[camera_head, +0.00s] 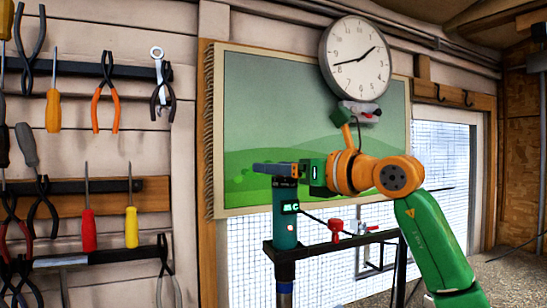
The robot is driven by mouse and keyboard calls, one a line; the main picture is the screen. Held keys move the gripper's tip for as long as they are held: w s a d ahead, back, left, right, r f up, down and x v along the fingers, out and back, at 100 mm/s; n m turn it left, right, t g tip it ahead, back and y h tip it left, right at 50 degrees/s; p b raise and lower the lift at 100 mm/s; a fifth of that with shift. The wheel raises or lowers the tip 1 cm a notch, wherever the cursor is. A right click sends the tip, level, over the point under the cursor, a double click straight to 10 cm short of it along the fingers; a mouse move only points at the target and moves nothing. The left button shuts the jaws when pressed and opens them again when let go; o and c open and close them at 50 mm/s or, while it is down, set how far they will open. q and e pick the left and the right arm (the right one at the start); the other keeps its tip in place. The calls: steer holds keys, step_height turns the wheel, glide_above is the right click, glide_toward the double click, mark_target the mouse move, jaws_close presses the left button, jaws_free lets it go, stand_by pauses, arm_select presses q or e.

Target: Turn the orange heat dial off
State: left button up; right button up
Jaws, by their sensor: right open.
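My right gripper (264,169) comes in from the right on a green and orange arm. Its dark fingers point left, just above the top of an upright teal device (285,230). I cannot tell whether the fingers touch it. The gripper looks empty. The teal device has a small lit green display (290,207) on its front. A small orange-red spot (291,228) shows below the display; it may be the heat dial, but it is too small to read its setting. My left gripper is not in view.
The device stands at the left end of a dark bench frame (330,243) with a red clamp (336,228). Pliers and screwdrivers hang on the left wall. A green board (265,110) and a round clock (356,60) are behind the arm.

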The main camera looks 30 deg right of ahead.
steer(key=shift+w+a+f, duration=0.1)
steer(key=shift+w+f, duration=0.05)
steer(key=shift+w, duration=0.4)
steer(key=shift+w+a+f, duration=0.1)
steer(key=shift+w, duration=0.4)
steer(key=shift+s+d+r, duration=0.1)
steer(key=shift+s, duration=0.25)
steer(key=c, duration=0.8)
jaws_close()
steer(key=shift+w, duration=0.1)
